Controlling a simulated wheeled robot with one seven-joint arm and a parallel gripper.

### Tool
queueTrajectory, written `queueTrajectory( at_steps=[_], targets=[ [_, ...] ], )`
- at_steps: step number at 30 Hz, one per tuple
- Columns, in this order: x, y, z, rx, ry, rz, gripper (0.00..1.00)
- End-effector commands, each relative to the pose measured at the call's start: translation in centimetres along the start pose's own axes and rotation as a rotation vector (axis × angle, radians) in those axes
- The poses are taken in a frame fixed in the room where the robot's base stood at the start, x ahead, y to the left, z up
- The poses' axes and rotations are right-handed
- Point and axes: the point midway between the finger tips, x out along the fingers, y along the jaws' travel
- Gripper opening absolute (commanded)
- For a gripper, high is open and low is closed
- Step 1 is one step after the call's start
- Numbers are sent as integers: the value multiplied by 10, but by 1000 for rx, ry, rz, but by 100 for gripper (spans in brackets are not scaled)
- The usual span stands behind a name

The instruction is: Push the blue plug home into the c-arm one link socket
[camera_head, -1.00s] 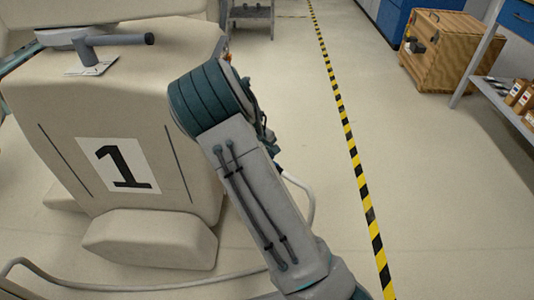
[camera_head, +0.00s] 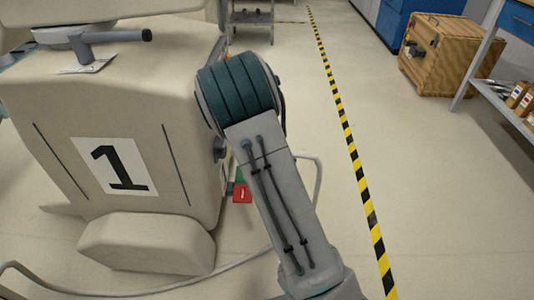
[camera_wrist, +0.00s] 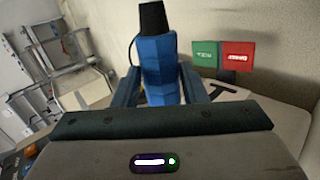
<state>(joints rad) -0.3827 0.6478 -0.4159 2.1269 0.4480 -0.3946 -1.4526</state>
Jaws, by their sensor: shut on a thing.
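The blue plug (camera_wrist: 163,72) stands between the two dark jaws of my gripper (camera_wrist: 160,85), which is shut on it in the wrist view. A black end piece (camera_wrist: 152,17) tops the plug, with a thin dark cable on its left. The beige c-arm cart (camera_head: 70,110) with a "1" placard (camera_head: 115,167) stands at left in the head view. My arm hides the gripper and plug there. I cannot make out the link socket, nor whether the plug touches it. A round grey fitting (camera_head: 219,150) shows on the cart's right side.
A red tag (camera_head: 242,193) and green tag hang beside the cart; the red tag (camera_wrist: 237,55) and green tag (camera_wrist: 204,55) also show right of the plug. A pale cable (camera_head: 318,180) loops behind my arm. A wooden crate (camera_head: 445,60) stands far right; the striped floor lane is clear.

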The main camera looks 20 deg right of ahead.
Motion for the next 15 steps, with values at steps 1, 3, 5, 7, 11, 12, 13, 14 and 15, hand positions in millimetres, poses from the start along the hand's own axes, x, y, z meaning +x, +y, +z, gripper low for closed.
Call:
queueTrajectory(
  at_steps=[1, 3, 5, 7, 11, 12, 13, 14, 15],
  targets=[
    [0, 1, 0, 0, 2, 2, 1],
    [0, 1, 0, 0, 2, 2, 1],
    [0, 1, 0, 0, 1, 2, 1],
    [0, 1, 0, 0, 1, 2, 1],
    [-1, 2, 1, -26, 1, 4, 1],
    [-2, 2, 2, -46, 1, 6, 1],
    [-2, 2, 2, -66, 2, 8, 1],
    [-3, 3, 2, -85, 3, 10, 1],
    [-3, 2, -2, -79, 5, 10, 1]
  ],
)
